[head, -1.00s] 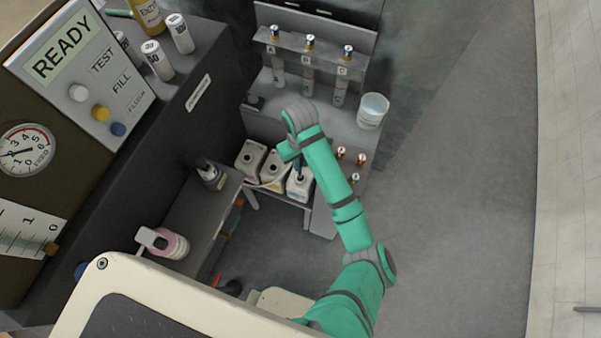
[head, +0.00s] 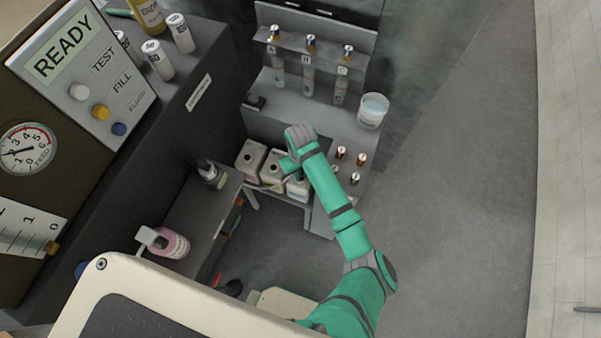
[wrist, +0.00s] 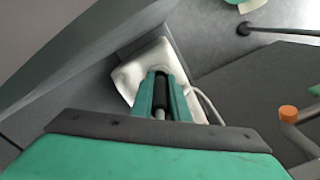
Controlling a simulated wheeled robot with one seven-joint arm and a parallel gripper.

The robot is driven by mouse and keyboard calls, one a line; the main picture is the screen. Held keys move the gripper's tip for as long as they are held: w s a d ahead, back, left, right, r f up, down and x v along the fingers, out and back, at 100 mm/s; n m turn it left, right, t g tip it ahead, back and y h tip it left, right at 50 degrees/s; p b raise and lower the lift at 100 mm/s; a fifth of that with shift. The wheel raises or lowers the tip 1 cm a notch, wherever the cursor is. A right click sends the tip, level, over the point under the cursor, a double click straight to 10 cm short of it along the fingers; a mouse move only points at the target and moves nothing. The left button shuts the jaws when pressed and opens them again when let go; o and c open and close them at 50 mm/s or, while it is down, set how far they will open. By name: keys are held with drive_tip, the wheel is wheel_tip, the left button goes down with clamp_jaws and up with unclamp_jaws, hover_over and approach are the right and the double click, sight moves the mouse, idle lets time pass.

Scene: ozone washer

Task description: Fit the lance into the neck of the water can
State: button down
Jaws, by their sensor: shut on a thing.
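Three pale cans stand in a row on a low shelf in the head view: a left can (head: 250,157), a middle can (head: 271,168) and a right can (head: 297,188). The labels are too small to tell which is the water can. My gripper (wrist: 162,98) is shut on the dark lance (wrist: 161,92) in the wrist view. A white can (wrist: 129,76) lies behind the fingers there, and the lance overlaps its top. The fingers hide the neck, so I cannot tell whether the lance is in it. In the head view my arm hides the lance and part of the right can.
A pale hose (wrist: 211,106) runs beside the can in the wrist view. A pump bottle (head: 208,173) stands left of the cans. Copper-topped fittings (head: 341,152) and a white tub (head: 373,110) are at the right. Open floor (head: 440,210) lies further right.

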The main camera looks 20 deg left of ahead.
drive_tip(key=shift+f, duration=0.1)
drive_tip(key=c, duration=1.7)
unclamp_jaws()
